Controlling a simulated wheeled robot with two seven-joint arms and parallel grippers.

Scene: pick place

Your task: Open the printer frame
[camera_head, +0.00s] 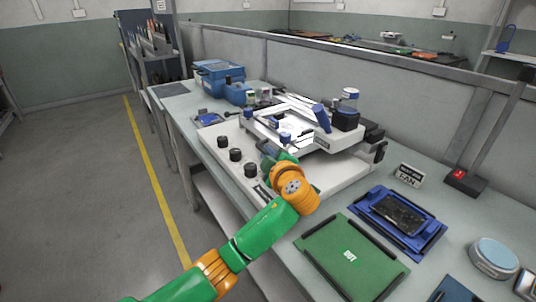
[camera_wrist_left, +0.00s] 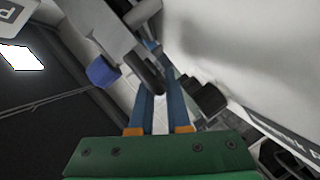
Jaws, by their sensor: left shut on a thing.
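The white stencil printer stands on the bench, its flat base (camera_head: 325,178) below and its raised frame (camera_head: 340,139) above. Black knobs (camera_head: 236,155) line the base's left side. My left gripper (camera_head: 270,150) reaches to the near front of the frame, partly hidden by its own orange wrist. In the left wrist view its two blue fingers (camera_wrist_left: 160,95) are closed in at a dark rounded handle of the frame (camera_wrist_left: 147,74). The exact contact is hard to see. A blue knob (camera_wrist_left: 103,71) sits left of the fingers. My right gripper is not in view.
A green board (camera_head: 350,257) and a blue tray with a black plate (camera_head: 430,238) lie at the near right. Round tins (camera_head: 492,257) and a red-button box (camera_head: 466,180) stand farther right. Blue cases (camera_head: 219,76) stand behind. The floor at left is clear.

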